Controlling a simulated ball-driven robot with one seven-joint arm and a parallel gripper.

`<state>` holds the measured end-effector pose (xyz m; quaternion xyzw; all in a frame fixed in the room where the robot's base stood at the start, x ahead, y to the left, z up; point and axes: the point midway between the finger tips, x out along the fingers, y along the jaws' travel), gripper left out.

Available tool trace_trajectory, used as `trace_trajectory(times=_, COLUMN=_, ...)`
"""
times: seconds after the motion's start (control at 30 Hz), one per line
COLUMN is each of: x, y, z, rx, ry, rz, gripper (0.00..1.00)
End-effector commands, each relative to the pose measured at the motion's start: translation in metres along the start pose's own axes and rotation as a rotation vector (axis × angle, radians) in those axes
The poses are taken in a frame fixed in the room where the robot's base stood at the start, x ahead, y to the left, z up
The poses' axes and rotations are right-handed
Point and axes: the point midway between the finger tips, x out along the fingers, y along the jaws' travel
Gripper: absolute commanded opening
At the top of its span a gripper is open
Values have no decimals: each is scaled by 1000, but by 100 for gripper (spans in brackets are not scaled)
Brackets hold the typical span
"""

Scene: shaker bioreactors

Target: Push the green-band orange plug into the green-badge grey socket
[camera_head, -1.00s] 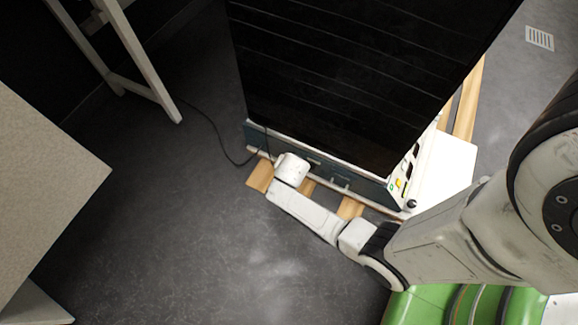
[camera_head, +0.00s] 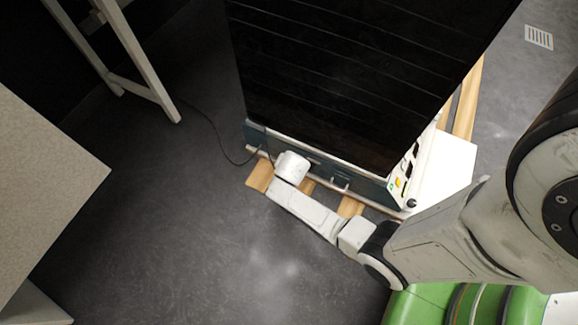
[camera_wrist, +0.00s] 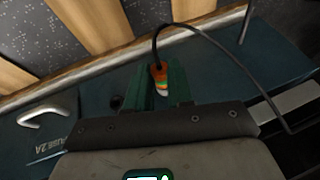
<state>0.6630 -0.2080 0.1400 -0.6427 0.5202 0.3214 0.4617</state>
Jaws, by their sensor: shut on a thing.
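The orange plug (camera_wrist: 159,73) shows in the wrist view between the two dark green fingers of my gripper (camera_wrist: 161,84). It has a green band and a pale end, and a black cable (camera_wrist: 208,37) loops from its top to the right. My gripper is shut on the plug, against or close over the dark teal panel (camera_wrist: 80,95); I cannot tell whether they touch. I cannot make out the grey socket or its green badge. In the head view my wrist is at the machine's lower panel (camera_head: 318,167), and the fingers and plug are hidden.
A metal handle (camera_wrist: 46,117), a "FUSE 2A" marking and a dark round hole (camera_wrist: 117,102) are left of my gripper in the wrist view. The large black-topped machine (camera_head: 350,80) stands on wooden slats (camera_head: 260,176).

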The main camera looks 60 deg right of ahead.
Motion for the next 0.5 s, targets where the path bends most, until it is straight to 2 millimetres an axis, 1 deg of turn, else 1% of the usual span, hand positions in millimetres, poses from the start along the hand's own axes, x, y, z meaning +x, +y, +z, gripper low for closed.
trace_trajectory(times=0.33, x=1, y=0, z=-3, rx=0, ry=0, rz=0, gripper=0)
trace_trajectory(times=0.37, x=1, y=0, z=-3, rx=0, ry=0, rz=0, gripper=24)
trace_trajectory(times=0.5, x=1, y=0, z=-3, rx=0, ry=0, rz=0, gripper=37)
